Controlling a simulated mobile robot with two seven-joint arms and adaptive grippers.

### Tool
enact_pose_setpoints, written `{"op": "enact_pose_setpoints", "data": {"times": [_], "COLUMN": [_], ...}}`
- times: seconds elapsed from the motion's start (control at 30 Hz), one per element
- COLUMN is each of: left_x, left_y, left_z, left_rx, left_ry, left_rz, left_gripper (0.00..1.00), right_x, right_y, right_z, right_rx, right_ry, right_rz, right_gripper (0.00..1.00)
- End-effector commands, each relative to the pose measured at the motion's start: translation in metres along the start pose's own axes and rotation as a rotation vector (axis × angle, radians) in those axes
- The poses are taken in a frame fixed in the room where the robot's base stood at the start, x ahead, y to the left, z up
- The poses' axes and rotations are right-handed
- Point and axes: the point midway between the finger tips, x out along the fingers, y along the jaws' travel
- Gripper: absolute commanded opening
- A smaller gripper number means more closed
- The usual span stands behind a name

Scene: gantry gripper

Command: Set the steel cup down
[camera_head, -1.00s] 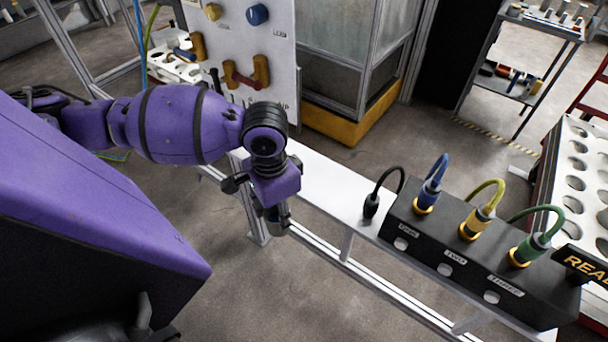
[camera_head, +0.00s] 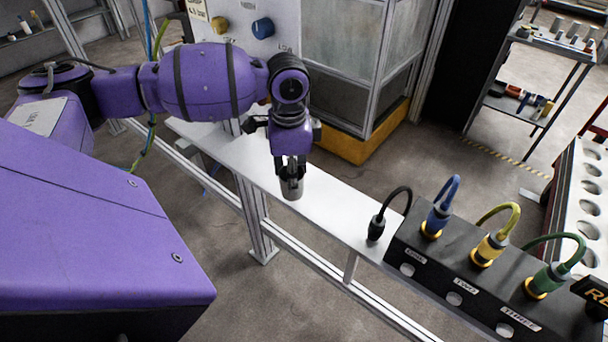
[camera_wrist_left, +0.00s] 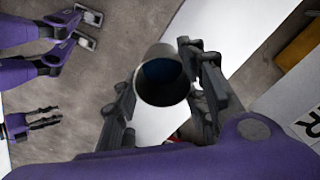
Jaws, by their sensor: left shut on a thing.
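The steel cup (camera_head: 292,188) is a small grey metal cylinder. It is upright at the white shelf (camera_head: 335,212) in the head view; I cannot tell whether its base touches the surface. My left gripper (camera_head: 291,172) points down from above and is shut on the cup's upper part. In the left wrist view the cup (camera_wrist_left: 163,78) shows its open round mouth and dark inside between the two fingers of the left gripper (camera_wrist_left: 160,100). My right gripper is not seen in the head view.
A black box (camera_head: 480,270) with blue, yellow and green cable plugs stands on the shelf to the right. A black cable plug (camera_head: 376,228) stands between it and the cup. A white panel with knobs (camera_head: 240,25) rises behind. The shelf between cup and black plug is clear.

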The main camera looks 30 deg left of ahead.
Motion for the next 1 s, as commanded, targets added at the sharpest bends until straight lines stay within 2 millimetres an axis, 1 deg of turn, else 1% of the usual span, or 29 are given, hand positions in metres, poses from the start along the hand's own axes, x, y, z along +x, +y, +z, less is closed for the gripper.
{"op": "enact_pose_setpoints", "data": {"times": [0.03, 0.1, 0.37, 0.5, 0.6, 1.0], "left_x": [0.0, 0.0, -0.001, 0.021, 0.033, 0.038], "left_y": [-0.008, -0.015, -0.029, -0.028, -0.029, -0.029], "left_z": [-0.009, -0.016, -0.029, -0.028, -0.028, -0.029], "left_rx": [-0.001, 0.0, 0.0, 0.0, -0.001, 0.0], "left_ry": [0.002, 0.001, 0.0, -0.003, -0.002, 0.0], "left_rz": [0.0, 0.0, -0.001, 0.002, -0.002, -0.002], "left_gripper": [0.12, 0.12, 0.12, 0.12, 0.12, 0.12], "right_x": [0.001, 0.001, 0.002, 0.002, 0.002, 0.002], "right_y": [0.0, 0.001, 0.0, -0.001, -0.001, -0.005], "right_z": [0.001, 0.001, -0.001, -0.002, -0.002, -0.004], "right_rx": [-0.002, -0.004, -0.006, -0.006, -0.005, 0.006], "right_ry": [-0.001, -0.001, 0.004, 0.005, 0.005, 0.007], "right_rz": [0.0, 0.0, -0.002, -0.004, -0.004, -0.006], "right_gripper": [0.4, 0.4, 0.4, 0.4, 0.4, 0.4]}}
